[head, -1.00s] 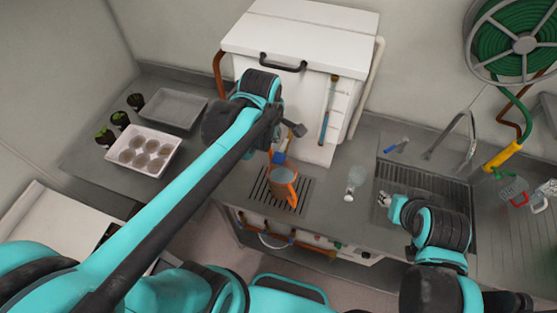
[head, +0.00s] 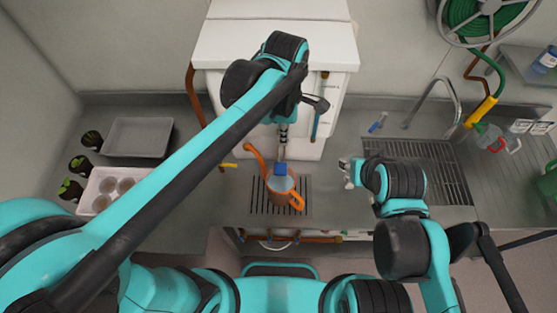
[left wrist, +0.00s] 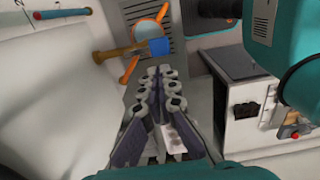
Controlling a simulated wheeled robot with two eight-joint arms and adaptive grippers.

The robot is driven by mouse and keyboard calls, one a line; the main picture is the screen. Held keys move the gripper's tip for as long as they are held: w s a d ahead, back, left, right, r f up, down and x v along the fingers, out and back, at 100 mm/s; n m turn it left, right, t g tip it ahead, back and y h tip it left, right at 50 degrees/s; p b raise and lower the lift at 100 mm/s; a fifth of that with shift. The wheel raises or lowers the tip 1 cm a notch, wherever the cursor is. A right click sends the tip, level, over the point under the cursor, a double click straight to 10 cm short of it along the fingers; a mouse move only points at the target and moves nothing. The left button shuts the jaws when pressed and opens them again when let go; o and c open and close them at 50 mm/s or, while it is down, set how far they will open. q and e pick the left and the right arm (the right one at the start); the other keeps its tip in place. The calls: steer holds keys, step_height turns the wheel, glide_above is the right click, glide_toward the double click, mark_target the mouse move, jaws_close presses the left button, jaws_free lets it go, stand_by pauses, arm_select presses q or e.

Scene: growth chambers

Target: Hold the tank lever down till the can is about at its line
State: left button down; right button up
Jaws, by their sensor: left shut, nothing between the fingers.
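The orange can (head: 271,186) stands upright on the drain grate under the tank (head: 224,50). Its spout points up and left, and its handle is at the lower right. The tank's blue lever (head: 281,169) shows over the can's opening; it also shows in the left wrist view (left wrist: 159,47). My left gripper (head: 283,152) is shut and empty, its fingertips just at the lever; I cannot tell whether they touch. The can's line is not visible, and its water level is unclear. My right gripper (head: 347,171) is at the sink's left; its fingers are too small to read.
A sink grid (head: 425,170) with a faucet (head: 452,95) is at the right. A grey tray (head: 138,137) and a white pot tray (head: 95,190) are at the left. A hose reel (head: 480,20) hangs at the upper right.

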mark_target(281, 168)
arm_select(q)
steer(key=f, duration=1.4)
steer(key=shift+w+a, duration=0.1)
steer(key=shift+a, duration=0.15)
